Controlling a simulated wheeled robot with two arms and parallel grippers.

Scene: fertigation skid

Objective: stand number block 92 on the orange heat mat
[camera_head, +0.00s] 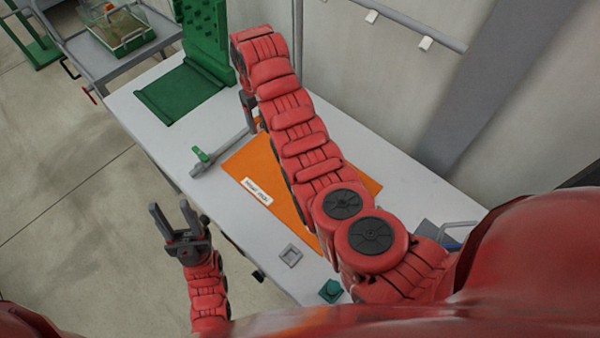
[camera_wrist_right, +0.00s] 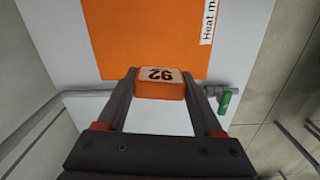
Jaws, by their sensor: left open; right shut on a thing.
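The orange heat mat (camera_head: 255,173) lies on the white table, with a white label on it; my right arm covers part of it in the head view. It also shows in the right wrist view (camera_wrist_right: 150,40). Number block 92 (camera_wrist_right: 160,84), orange with a pale number face, is held between the fingertips of my right gripper (camera_wrist_right: 160,88), near the mat's edge in that view. I cannot tell its height above the table. In the head view the block is hidden behind my right arm. My left gripper (camera_head: 174,218) is open and empty, beside the table's left edge.
A pipe with a green-handled valve (camera_head: 201,155) runs beside the mat. A green pegboard stand (camera_head: 205,40) is at the table's far end. A small grey square piece (camera_head: 290,255) and a teal block (camera_head: 331,290) lie at the near end.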

